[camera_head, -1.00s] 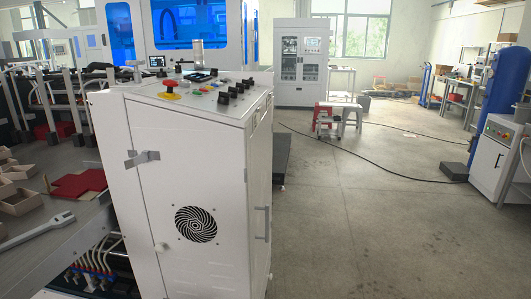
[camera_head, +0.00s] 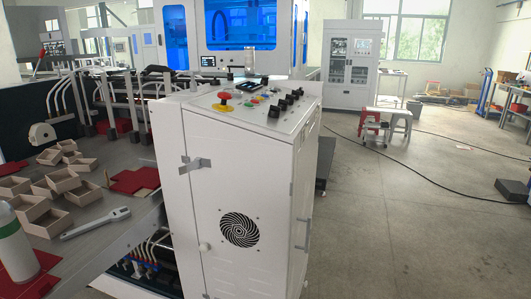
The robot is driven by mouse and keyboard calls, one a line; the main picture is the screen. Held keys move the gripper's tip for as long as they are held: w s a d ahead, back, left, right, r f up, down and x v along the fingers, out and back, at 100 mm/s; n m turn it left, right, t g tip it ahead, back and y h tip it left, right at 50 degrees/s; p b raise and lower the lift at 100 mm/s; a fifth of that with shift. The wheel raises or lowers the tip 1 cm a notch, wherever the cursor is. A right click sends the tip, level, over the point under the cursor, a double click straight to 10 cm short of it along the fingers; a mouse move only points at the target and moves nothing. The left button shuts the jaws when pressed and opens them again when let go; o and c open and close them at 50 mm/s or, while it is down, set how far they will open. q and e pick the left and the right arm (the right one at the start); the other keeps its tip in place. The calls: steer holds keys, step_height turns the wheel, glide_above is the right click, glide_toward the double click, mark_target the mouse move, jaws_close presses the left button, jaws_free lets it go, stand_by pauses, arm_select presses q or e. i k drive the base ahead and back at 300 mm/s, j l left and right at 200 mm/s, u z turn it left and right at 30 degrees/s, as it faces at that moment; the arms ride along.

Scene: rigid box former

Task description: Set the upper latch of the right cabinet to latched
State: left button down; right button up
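A white cabinet (camera_head: 270,170) stands in the middle of the head view, with a sloped control panel on top. Its front door has a round black vent. A silver upper latch (camera_head: 196,164) sits at the door's upper left edge, its arm lying roughly level across the gap between frame and door. The door looks closed. A small round fitting (camera_head: 205,247) is lower on the same edge; part of another shows at the bottom of the picture. Neither of my grippers is in view, and nothing touches the latch.
Left of the cabinet is a grey work surface with small open boxes (camera_head: 61,181), a wrench (camera_head: 97,222) and a white-green bottle (camera_head: 16,243). The floor at right is mostly open, with a black cable (camera_head: 430,165).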

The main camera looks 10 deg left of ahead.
mark_target(195, 164)
steer(key=j+z, duration=0.4)
steer(key=z, duration=0.25)
steer(key=k+j+z, duration=0.1)
steer(key=j, duration=0.35)
steer(key=k+j+z, duration=0.1)
steer(key=j, duration=0.3)
steer(key=k+j+z, duration=0.1)
steer(key=j, duration=0.35)
steer(key=k+j+z, duration=0.1)
steer(key=j, duration=0.3)
steer(key=k+j+z, duration=0.1)
steer(key=j, duration=0.3)
steer(key=k+j, duration=0.15)
steer(key=j, duration=0.2)
steer(key=k+j, duration=0.15)
steer(key=j, duration=0.15)
steer(key=k+j, duration=0.15)
steer(key=j, duration=0.2)
steer(key=k+j, duration=0.2)
steer(key=j, duration=0.15)
steer(key=l, duration=0.2)
